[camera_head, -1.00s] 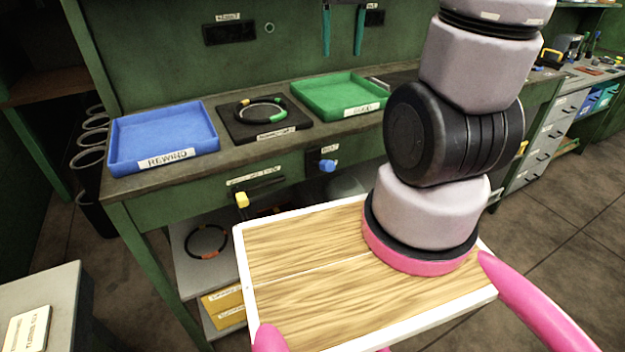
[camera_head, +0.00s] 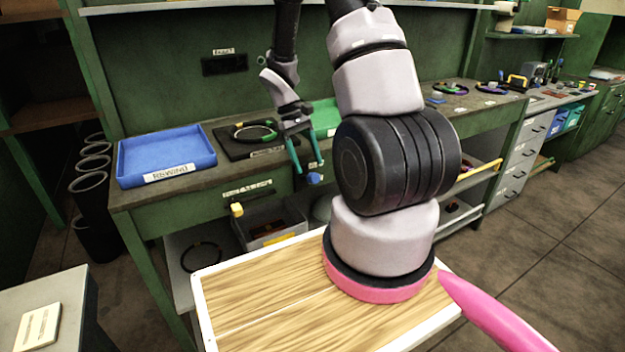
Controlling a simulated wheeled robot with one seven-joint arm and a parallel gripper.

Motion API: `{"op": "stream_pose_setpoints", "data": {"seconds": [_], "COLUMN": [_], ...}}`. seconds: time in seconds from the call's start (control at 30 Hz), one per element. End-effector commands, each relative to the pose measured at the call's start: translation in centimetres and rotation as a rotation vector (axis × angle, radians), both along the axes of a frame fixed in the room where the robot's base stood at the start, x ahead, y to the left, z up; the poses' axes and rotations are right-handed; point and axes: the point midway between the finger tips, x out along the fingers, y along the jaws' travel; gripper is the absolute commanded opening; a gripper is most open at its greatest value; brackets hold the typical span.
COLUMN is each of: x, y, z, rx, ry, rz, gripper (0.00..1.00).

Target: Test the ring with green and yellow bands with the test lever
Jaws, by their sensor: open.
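The ring with green and yellow bands (camera_head: 238,133) lies on a black square plate (camera_head: 229,150) on the bench, between the blue and green trays. My gripper (camera_head: 308,168) has green fingers, spread apart with nothing seen between them. It hangs in front of the bench edge, right of the ring. A blue knob (camera_head: 314,179) on the bench front shows right by the fingertips; I cannot tell whether they touch it. A lever with a yellow knob (camera_head: 237,209) sits at the left below a labelled strip on the bench front. The labels are too small to read surely.
A blue tray marked REWIND (camera_head: 165,155) is left of the plate. A green tray (camera_head: 326,117) is partly hidden behind my arm. A grey bin (camera_head: 270,238) and a dark ring (camera_head: 201,257) are on the shelf below. More rings lie farther right on the bench.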

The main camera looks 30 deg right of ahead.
Motion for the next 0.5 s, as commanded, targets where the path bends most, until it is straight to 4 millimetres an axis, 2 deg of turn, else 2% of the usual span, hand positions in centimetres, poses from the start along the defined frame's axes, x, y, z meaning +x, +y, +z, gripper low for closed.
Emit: {"op": "stream_pose_setpoints", "data": {"seconds": [0.2, 0.33, 0.5], "x": [-1.5, -2.0, -2.2], "y": [-0.6, -0.8, -0.9], "z": [-3.6, -4.9, -5.5], "rx": [0.001, 0.0, 0.0], "ry": [0.003, 0.001, -0.001], "rz": [-0.001, 0.001, -0.001], "gripper": [0.72, 0.72, 0.72]}}
